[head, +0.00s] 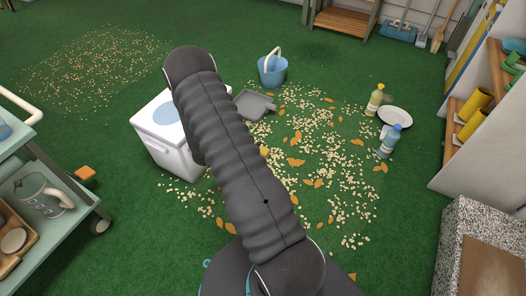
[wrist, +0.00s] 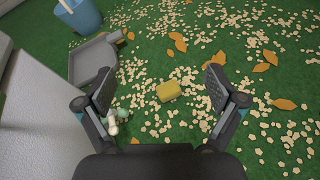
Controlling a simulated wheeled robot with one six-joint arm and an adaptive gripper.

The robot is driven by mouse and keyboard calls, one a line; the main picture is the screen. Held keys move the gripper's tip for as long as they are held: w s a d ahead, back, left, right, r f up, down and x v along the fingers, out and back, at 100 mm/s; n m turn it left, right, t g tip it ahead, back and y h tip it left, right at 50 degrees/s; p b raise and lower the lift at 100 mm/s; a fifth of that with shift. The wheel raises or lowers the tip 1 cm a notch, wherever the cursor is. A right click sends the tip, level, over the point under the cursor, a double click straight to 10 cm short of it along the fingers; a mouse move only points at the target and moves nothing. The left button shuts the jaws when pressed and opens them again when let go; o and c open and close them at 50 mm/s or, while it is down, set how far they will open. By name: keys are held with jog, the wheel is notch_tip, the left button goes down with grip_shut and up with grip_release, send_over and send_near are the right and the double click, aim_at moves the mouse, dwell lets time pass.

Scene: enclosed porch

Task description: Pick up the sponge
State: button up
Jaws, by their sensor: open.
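The sponge (wrist: 169,91), a small yellow block, lies on the green floor among pale scattered flakes in the wrist view. My gripper (wrist: 160,87) is open, with one finger on each side of the sponge in the picture and nothing between them in its hold. The fingers appear above the floor and apart from the sponge. In the head view only a sliver of yellow, likely the sponge (head: 264,151), shows beside my arm, which hides the rest and my gripper.
A grey dustpan (wrist: 92,58) and blue bucket (wrist: 79,14) stand beyond the left finger. A small white-and-green object (wrist: 113,122) lies by that finger. A white box (head: 164,136) stands left of my arm. Two bottles (head: 374,99) (head: 389,141) and a plate (head: 395,116) are at right.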

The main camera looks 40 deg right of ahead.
aim_at(263, 150)
jog(key=f+n+t, duration=0.1)
jog(key=f, duration=0.4)
jog(key=f+n+t, duration=0.1)
jog(key=f+n, duration=0.1)
jog(key=f, duration=0.3)
jog(key=s+a+f+n+t+y, duration=0.1)
jog(key=f+n, duration=0.1)
jog(key=f, duration=0.3)
jog(key=shift+a+f+p, duration=0.1)
jog(key=shift+p, duration=0.3)
jog(key=shift+f, duration=0.3)
jog(key=shift+n, duration=0.3)
jog(key=b+x, duration=0.1)
jog(key=x, duration=0.7)
jog(key=shift+w+f, duration=0.1)
jog(key=shift+f+b+x, duration=0.15)
jog(key=shift+x, duration=1.2)
jog(key=shift+f+b+x, duration=0.1)
jog(key=shift+b+x, duration=0.05)
jog(key=shift+x, duration=1.2)
jog(key=shift+w+a, duration=0.1)
jog(key=c, duration=1)
